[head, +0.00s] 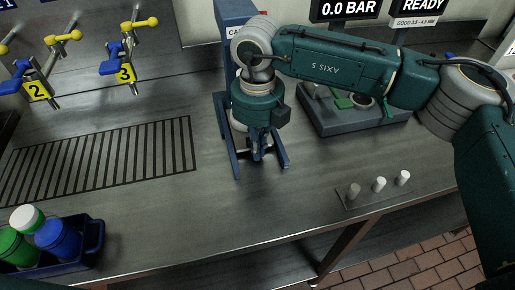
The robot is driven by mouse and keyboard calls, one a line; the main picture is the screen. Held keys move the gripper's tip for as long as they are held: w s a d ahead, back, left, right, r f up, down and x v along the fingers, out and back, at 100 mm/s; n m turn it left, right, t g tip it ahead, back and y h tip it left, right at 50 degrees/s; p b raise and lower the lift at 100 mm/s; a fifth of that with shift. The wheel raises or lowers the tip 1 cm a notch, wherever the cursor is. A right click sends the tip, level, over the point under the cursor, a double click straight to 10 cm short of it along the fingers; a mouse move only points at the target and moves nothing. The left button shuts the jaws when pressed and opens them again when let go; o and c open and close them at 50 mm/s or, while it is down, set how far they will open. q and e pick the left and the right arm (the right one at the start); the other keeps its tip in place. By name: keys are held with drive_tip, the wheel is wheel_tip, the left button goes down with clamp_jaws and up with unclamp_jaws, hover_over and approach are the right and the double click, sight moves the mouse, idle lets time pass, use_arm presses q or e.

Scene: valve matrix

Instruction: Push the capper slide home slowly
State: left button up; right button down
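The blue capper (233,12) stands at the back centre, with part of its label hidden by my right arm. Two blue rails extend forward from its base, and the right rail (281,148) shows beside my gripper. My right gripper (258,152) points down between the rails, in front of the capper. Its fingers are small and dark against blue parts, so I cannot tell whether they are open or touching the slide. The slide itself is mostly hidden behind the gripper and wrist. My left gripper is out of view.
A grey test station (345,122) stands right of the capper, partly behind my arm. Three pale pegs (380,184) stand near the front edge. A slotted grate (100,160) and a blue crate (92,240) of bottles are at left. Yellow-handled valves (125,48) stand behind.

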drive_tip(key=shift+w+a, duration=0.2)
drive_tip(key=shift+w, duration=0.3)
drive_tip(key=shift+w+a, duration=0.15)
drive_tip(key=shift+w, duration=0.35)
drive_tip(key=shift+w+a, duration=0.1)
drive_tip(key=shift+w, duration=0.1)
drive_tip(key=shift+w+a, duration=0.15)
drive_tip(key=shift+w, duration=0.35)
drive_tip(key=shift+s+b, duration=0.35)
drive_tip(key=shift+s+d, duration=0.25)
drive_tip(key=shift+s, duration=0.3)
drive_tip(key=shift+s+d, duration=0.25)
drive_tip(key=shift+s, duration=0.25)
